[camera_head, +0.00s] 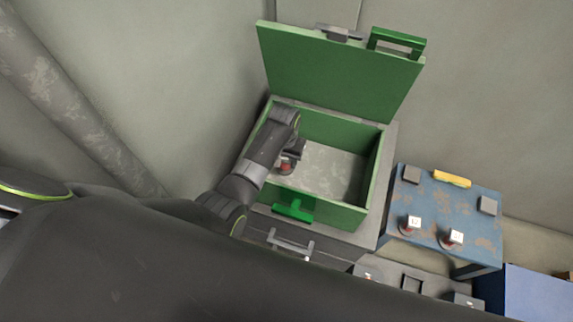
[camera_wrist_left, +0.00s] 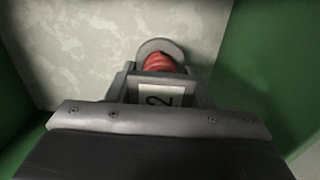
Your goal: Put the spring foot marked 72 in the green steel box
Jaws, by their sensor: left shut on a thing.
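The green steel box (camera_head: 345,214) stands open, with its lid (camera_head: 340,75) raised at the back. My left gripper (camera_head: 291,158) reaches down inside the box near its left wall. It is shut on a spring foot (camera_head: 286,166) with a red spring. In the left wrist view the spring foot (camera_wrist_left: 159,62) shows a round grey base, a red coil and a white label; only a "2" is readable, the rest is hidden by my gripper (camera_wrist_left: 158,88). I cannot tell whether the foot touches the box floor. My right gripper is not in view.
A worn blue table (camera_head: 440,205) stands right of the box. It carries two other spring feet (camera_head: 410,226) (camera_head: 452,239), a yellow object (camera_head: 452,179) and dark blocks (camera_head: 411,174). The right part of the box floor (camera_head: 335,172) is clear.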

